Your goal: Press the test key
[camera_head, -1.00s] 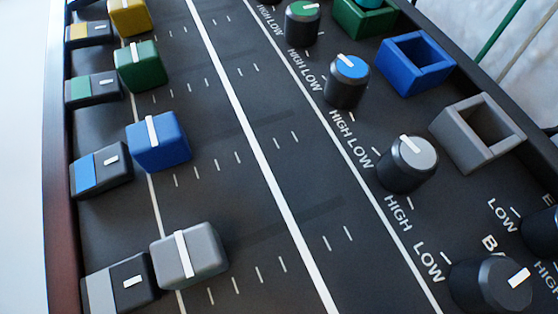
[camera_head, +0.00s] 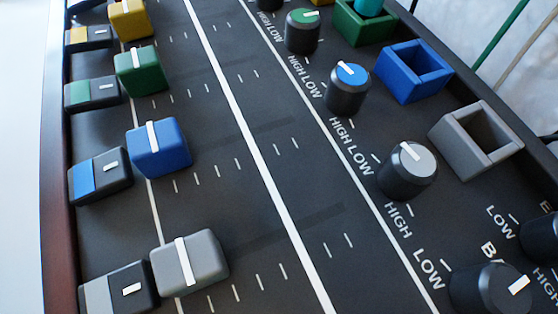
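No key marked as a test key can be made out in this view. A dark panel (camera_head: 240,215) fills the picture. Along its left side are rocker-like switches, each with one coloured half and a white mark: grey (camera_head: 117,288), blue (camera_head: 100,175), green (camera_head: 92,92) and yellow (camera_head: 88,38). Beside them stand slider caps in grey (camera_head: 189,262), blue (camera_head: 158,148), green (camera_head: 141,70) and yellow (camera_head: 129,18). My gripper is not in view.
Black knobs with grey (camera_head: 407,170), blue (camera_head: 348,87) and green (camera_head: 302,31) tops stand between LOW and HIGH labels. Hollow square blocks in grey (camera_head: 477,140), blue (camera_head: 414,70) and green (camera_head: 365,22) line the right. A raised rim (camera_head: 58,190) edges the left.

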